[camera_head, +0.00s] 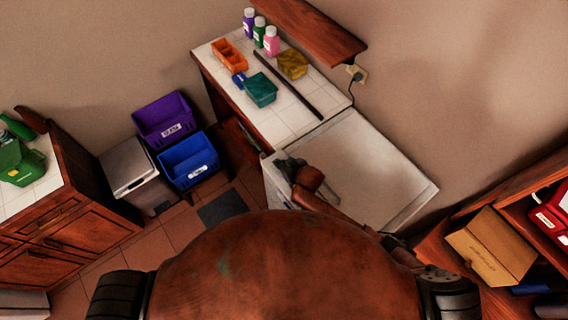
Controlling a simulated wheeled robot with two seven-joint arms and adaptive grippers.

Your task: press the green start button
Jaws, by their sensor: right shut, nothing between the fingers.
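A white appliance (385,175) with a flat top stands against the wall, just ahead of my body. My right gripper (286,166) is at the near left edge of its top, by its front. The gripper is shut and holds nothing. I cannot tell whether it touches the appliance. No green button shows; most of the appliance's front is hidden by my arm and body or turned away from the view. My left gripper is not in view.
A tiled counter (290,122) with bottles, an orange tray (229,56), a teal container (261,90) and a dark rod adjoins the appliance. Purple (163,119) and blue (188,161) bins and a grey bin (130,170) stand left. A shelf with a cardboard box (491,247) is right.

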